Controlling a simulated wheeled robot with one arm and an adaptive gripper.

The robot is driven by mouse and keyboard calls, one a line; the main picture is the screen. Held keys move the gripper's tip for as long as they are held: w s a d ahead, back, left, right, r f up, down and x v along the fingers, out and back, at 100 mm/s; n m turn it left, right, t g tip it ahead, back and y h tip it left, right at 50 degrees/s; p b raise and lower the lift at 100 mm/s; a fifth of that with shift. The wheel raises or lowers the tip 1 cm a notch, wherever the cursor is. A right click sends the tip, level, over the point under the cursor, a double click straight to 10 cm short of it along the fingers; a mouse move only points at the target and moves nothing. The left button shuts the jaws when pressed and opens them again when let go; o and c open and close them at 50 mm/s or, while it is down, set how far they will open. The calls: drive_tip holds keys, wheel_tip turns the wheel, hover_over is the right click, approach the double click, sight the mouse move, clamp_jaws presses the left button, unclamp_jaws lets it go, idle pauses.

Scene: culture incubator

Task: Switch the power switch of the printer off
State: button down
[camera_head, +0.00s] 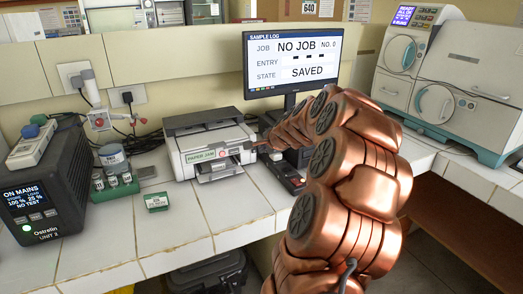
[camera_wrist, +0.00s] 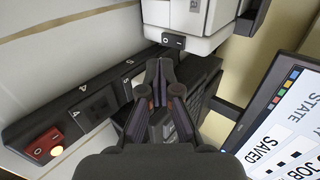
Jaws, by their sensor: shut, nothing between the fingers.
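The printer (camera_head: 212,140) is a white and grey unit on the tiled counter, with a "PAPER JAM" label on its front. In the wrist view, part of a white housing (camera_wrist: 195,18), which looks like the printer, is at the top. A small black rocker switch (camera_wrist: 173,41) with pale marks is at its lower edge; which side is pressed in I cannot tell. My gripper (camera_head: 256,144) is shut and empty beside the printer's right front. In the wrist view, my gripper's tips (camera_wrist: 160,62) point at the switch from just below it, with a small apparent gap.
A dark strip (camera_wrist: 75,112) with numbers and a red lit button (camera_wrist: 46,139) lies left of my gripper in the wrist view. A monitor (camera_head: 292,58) stands behind my arm. A black power unit (camera_head: 45,190) is at left. The counter front (camera_head: 150,240) is clear.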

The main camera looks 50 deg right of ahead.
drive_tip(key=v, duration=0.7)
drive_tip(key=shift+d+r+b, duration=0.15)
drive_tip(key=shift+b, duration=0.2)
